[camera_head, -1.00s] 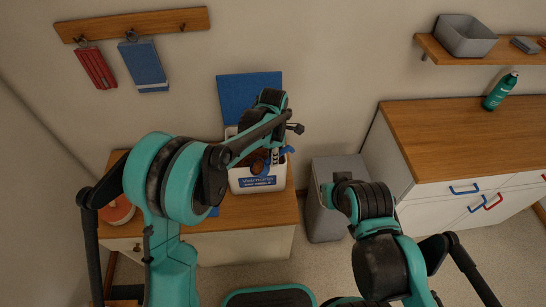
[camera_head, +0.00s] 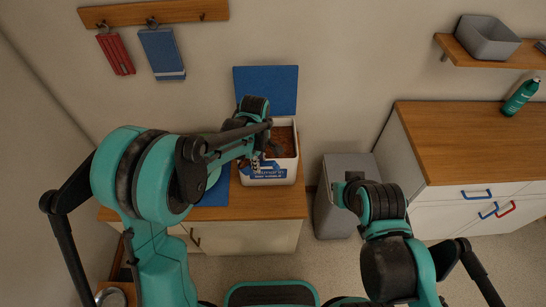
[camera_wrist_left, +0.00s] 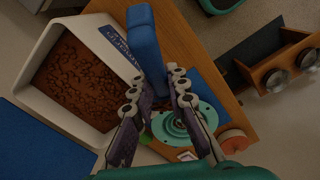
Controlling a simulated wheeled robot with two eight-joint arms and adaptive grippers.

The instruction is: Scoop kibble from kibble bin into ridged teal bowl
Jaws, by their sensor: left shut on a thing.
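The kibble bin (camera_head: 268,172) is a white open box of brown kibble (camera_head: 281,142) with a raised blue lid. It also shows at the left of the left wrist view (camera_wrist_left: 112,62). My left gripper (camera_wrist_left: 157,92) is shut on a blue scoop (camera_wrist_left: 146,42), beside the bin and clear of the kibble. Whether the scoop holds kibble is hidden. The ridged teal bowl (camera_wrist_left: 201,111) lies beyond the fingers in the left wrist view, partly covered by them; my arm hides it in the head view. My right gripper (camera_head: 343,186) is near the grey trash can; its fingers are unclear.
A blue mat (camera_head: 216,191) lies left of the bin on a wooden-topped cabinet (camera_head: 265,204). An orange-red round item (camera_wrist_left: 236,141) is near the bowl. A wooden stand with metal bowls (camera_wrist_left: 285,68) is on the floor. A grey trash can (camera_head: 328,219) stands to the right.

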